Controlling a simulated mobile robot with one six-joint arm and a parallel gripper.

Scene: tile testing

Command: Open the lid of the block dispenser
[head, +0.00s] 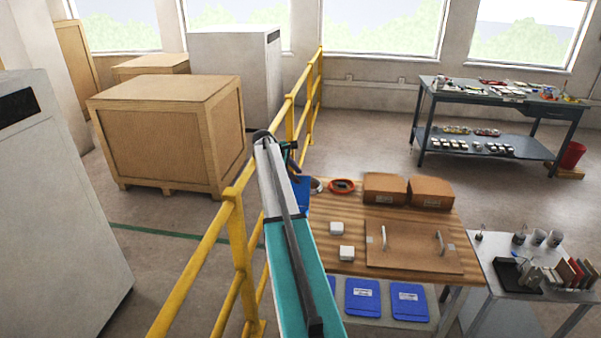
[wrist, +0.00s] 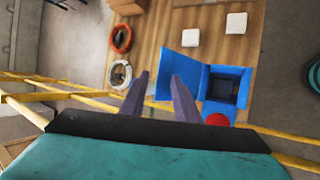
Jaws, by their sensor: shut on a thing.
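The block dispenser (wrist: 241,92) is a blue box near the table edge in the wrist view, with a dark square opening facing up. Its blue lid (wrist: 178,63) stands swung out to the left of the opening, so the opening is uncovered. My gripper (wrist: 160,76) has its two fingers on either side of the lid's near left part and is shut on it. A red round part (wrist: 217,119) shows at the dispenser's near side. In the head view only a blue bit of the dispenser (head: 301,196) shows beside my arm, which hides the rest.
The wooden table (head: 335,208) also holds two white blocks (head: 347,253), an orange ring (head: 342,186), a pale ring (wrist: 119,75), two cardboard boxes (head: 385,188) and a board with handles (head: 412,247). A yellow railing (head: 236,225) runs close along the table's left side.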

